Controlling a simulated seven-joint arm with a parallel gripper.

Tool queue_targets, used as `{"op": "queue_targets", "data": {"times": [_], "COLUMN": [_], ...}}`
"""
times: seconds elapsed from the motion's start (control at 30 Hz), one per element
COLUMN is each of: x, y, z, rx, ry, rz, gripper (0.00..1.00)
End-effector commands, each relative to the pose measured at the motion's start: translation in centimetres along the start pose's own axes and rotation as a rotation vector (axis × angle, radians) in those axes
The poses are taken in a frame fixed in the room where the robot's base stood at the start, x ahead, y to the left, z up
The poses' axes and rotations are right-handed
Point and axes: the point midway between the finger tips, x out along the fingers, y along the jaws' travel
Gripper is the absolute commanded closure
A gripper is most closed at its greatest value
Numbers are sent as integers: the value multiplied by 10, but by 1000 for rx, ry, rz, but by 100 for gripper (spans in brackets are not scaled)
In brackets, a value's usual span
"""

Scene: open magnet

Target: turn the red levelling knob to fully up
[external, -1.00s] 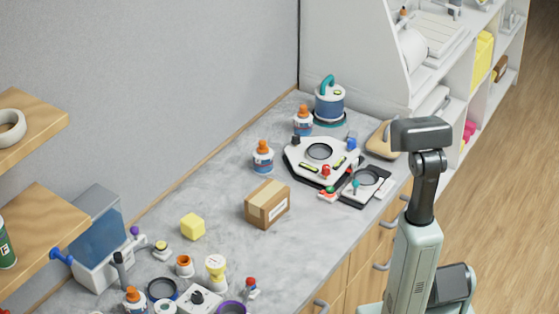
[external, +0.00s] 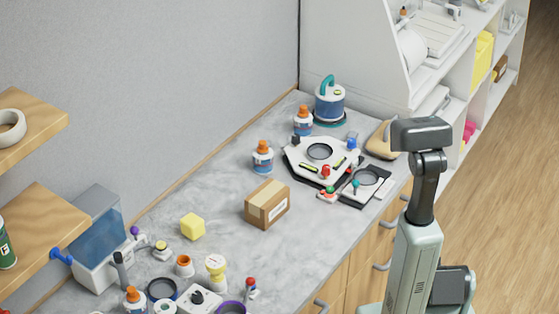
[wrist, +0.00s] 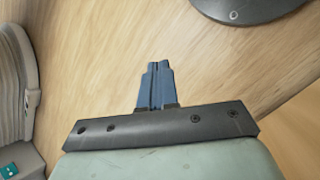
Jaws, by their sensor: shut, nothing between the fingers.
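The red levelling knob (external: 325,171) stands on the front corner of a white six-sided device (external: 304,166) with a dark edge, on the grey counter. The device also bears a black knob, a blue knob and a round dark-rimmed ring. The knob is small here, and I cannot tell its setting. My gripper (wrist: 156,66) shows in the wrist view with its blue fingers together and nothing between them, above wooden floor. It is not seen in the external view, where my arm stands right of the counter, apart from the device.
A smaller plate with a ring (external: 368,176) and a teal-topped knob lies right of the device. A cardboard box (external: 267,204), glue bottles (external: 263,158) and a blue canister (external: 330,101) stand nearby. Several small items crowd the counter's near end. The middle left counter is fairly clear.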

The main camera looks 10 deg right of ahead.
Motion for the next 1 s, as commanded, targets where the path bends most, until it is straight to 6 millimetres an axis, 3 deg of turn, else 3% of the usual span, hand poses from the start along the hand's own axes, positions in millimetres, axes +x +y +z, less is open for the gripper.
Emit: {"op": "queue_targets", "data": {"times": [0.1,0.4,1.0], "x": [-18,-70,-186], "y": [23,67,141], "z": [-22,-63,-118], "rx": [23,65,119], "ry": [27,95,245], "rz": [10,-6,-81], "gripper": [100,100,100]}}
